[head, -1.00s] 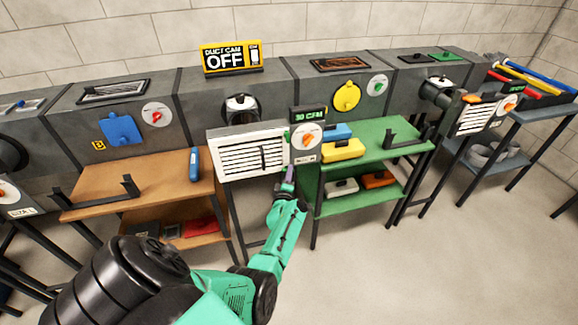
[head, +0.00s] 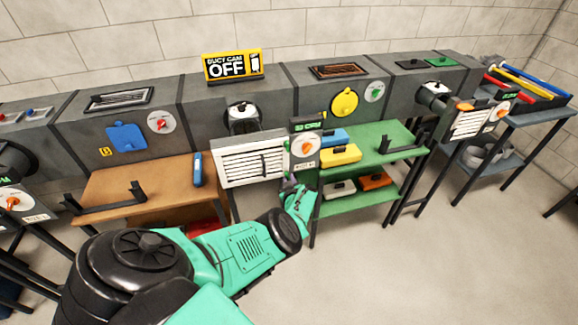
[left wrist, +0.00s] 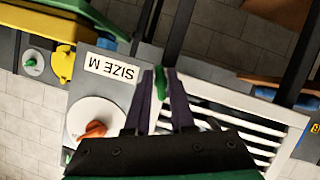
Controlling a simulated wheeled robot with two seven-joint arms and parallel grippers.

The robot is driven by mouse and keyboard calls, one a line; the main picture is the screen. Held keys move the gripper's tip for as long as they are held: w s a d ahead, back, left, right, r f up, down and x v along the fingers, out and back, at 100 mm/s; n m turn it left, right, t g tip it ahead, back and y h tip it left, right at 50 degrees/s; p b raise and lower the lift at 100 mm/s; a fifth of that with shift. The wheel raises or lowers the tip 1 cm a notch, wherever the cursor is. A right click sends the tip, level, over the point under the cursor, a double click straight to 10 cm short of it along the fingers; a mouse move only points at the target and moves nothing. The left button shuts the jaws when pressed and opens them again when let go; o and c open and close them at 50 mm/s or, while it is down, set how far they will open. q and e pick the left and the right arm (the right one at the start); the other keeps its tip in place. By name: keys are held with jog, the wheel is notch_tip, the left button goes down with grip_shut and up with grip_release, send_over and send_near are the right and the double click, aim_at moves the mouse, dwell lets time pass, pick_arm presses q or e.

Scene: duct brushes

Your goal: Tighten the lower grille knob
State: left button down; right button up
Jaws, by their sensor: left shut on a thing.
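The white slatted grille (head: 250,163) hangs on the front of the duct, left of a grey dial plate (head: 305,165). In the left wrist view, turned upside down, the grille (left wrist: 236,100) shows its white slats beside the fingers. My left gripper (head: 289,182) is at the grille's lower right corner. In the left wrist view its two purple fingers (left wrist: 161,88) are shut on a small green knob (left wrist: 160,80), the lower grille knob, beside the SIZE M label (left wrist: 112,69). The fingers hide part of the knob. My right gripper is not in view.
An orange dial knob (head: 306,146) sits on the plate close by. The green shelf (head: 385,150) with boxes stands to the right, the brown bench (head: 130,190) to the left. A DUCT CAM OFF sign (head: 232,66) stands on the duct.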

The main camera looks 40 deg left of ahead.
pick_arm(q)
jog(key=shift+a+r+m+g+y+b, duration=0.2)
jog(key=shift+m+g+y+b, duration=0.15)
jog(key=shift+m+g, duration=0.4)
jog(key=shift+w+m, duration=0.1)
jog(key=shift+m, duration=0.35)
jog(key=shift+r, duration=0.15)
jog(key=c, duration=0.9)
grip_release()
jog(key=shift+f, duration=0.2)
jog(key=p+v, duration=1.3)
jog(key=v, duration=0.1)
jog(key=shift+d, duration=0.35)
